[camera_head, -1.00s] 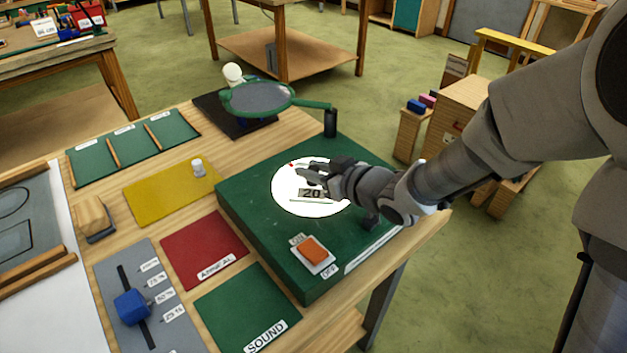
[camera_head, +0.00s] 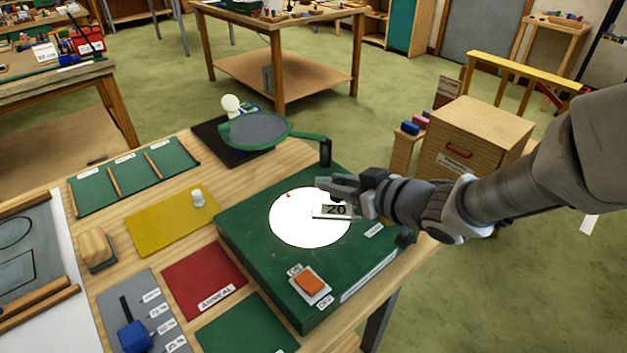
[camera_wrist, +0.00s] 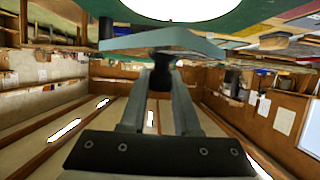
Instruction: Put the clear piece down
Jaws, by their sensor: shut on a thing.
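My gripper (camera_head: 326,187) reaches in from the right over the lit white disc (camera_head: 298,222) of the green box (camera_head: 262,262). In the wrist view my gripper (camera_wrist: 162,62) is shut on a thin, pale grey-green see-through plate, the clear piece (camera_wrist: 200,46). The piece spans wider than the fingers.
An orange switch (camera_head: 310,283) sits on the box's near corner. A round magnifier (camera_head: 257,129) on a green arm stands behind. Yellow (camera_head: 160,225) and red (camera_head: 203,281) mats lie left, the yellow one with a small white knob (camera_head: 198,197). A three-part green tray (camera_head: 127,178) is at back left.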

